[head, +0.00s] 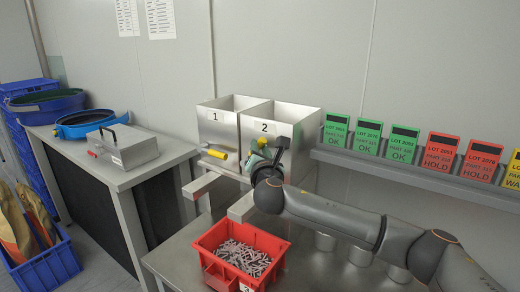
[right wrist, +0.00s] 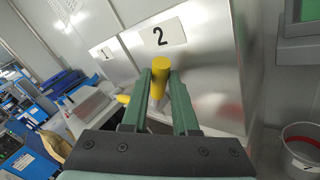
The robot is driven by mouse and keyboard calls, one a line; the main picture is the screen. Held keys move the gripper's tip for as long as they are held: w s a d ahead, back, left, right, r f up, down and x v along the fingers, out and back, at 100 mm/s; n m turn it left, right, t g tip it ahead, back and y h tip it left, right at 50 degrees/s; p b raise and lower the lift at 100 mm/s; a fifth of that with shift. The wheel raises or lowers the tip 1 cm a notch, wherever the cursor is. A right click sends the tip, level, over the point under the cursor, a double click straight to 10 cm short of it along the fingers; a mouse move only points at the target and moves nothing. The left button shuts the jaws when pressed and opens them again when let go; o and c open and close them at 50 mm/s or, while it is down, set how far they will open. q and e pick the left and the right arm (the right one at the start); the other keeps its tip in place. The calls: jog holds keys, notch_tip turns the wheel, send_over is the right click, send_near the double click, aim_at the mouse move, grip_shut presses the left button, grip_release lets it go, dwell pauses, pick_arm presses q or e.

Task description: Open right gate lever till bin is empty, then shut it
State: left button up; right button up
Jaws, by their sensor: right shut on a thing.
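The steel bin labelled 2 (head: 283,116) stands right of the bin labelled 1 (head: 215,130); it also shows in the right wrist view (right wrist: 205,60). My right gripper (head: 258,150) is at the front of bin 2. In the right wrist view its green fingers (right wrist: 162,78) are shut on the yellow lever handle (right wrist: 163,65), which sticks up between them. The gate and chute behind the gripper are mostly hidden, and I cannot see how much bin 2 holds. A red crate (head: 220,272) of small grey metal parts sits below, in front. My left gripper is not in view.
Bin 1's yellow lever (head: 217,154) points sideways close to my right gripper. A shelf with green, red and yellow lot cards (head: 402,144) runs along the right wall. Grey cups stand under my right arm. A steel case (head: 124,146) and blue tubs lie on the left bench.

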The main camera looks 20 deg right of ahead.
grip_shut()
dwell(0.8)
